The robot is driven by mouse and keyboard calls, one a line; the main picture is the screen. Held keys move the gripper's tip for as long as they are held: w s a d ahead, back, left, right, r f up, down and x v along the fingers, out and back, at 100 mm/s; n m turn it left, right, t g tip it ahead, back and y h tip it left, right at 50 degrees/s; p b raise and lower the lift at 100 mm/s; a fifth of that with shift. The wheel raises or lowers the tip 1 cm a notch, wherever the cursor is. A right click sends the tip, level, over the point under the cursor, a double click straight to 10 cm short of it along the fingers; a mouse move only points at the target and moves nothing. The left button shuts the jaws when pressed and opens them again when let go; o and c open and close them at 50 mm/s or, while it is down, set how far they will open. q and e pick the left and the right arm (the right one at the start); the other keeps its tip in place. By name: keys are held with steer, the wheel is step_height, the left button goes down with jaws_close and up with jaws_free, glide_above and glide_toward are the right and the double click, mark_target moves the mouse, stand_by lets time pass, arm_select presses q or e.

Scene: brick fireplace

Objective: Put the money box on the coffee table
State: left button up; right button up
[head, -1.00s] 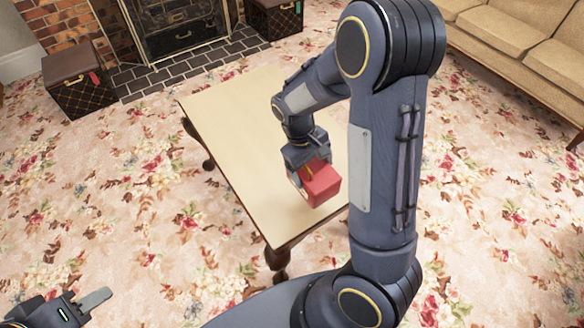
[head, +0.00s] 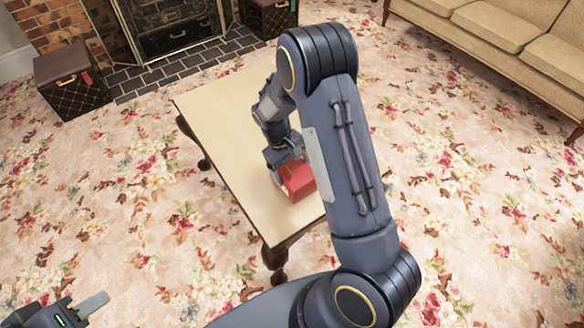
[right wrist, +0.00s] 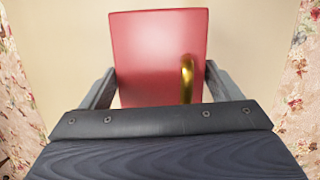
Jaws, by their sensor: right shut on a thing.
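The red money box (head: 303,184) is in my right gripper (head: 285,170), over the near part of the coffee table (head: 225,110). The right wrist view shows the red box (right wrist: 150,50) between both fingers of the gripper (right wrist: 158,88), with a gold curved piece on its face. The pale tabletop (right wrist: 250,50) lies behind it. I cannot tell whether the box touches the table. My left gripper (head: 80,310) shows at the bottom left corner, empty, with one finger clear; its opening is cut off by the frame.
A brick fireplace (head: 60,30) with a dark tiled hearth (head: 190,62) is at the back. Dark patterned boxes stand on the left (head: 72,85) and right (head: 268,18) of it. A beige sofa (head: 500,35) is at upper right. The tabletop left of the box is bare.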

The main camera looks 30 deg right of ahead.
steer(key=shift+f, duration=0.15)
steer(key=o, duration=1.3)
steer(key=shift+o, duration=0.2)
steer(key=shift+w+r, duration=0.1)
steer(key=shift+r, duration=0.4)
steer(key=p+v, duration=0.3)
steer(key=v, duration=0.8)
steer(key=s+a+r+m+t+y, duration=0.15)
steer(key=s+r+t+y, duration=0.3)
steer(key=s+r, duration=0.75)
steer(key=s+a+r+m+t+y, duration=0.1)
steer(key=s+a+r+t, duration=0.1)
steer(key=s, duration=1)
steer(key=shift+a+t, duration=0.85)
steer(key=shift+a, duration=0.15)
steer(key=shift+r+m, duration=0.15)
steer(key=shift+m, duration=0.1)
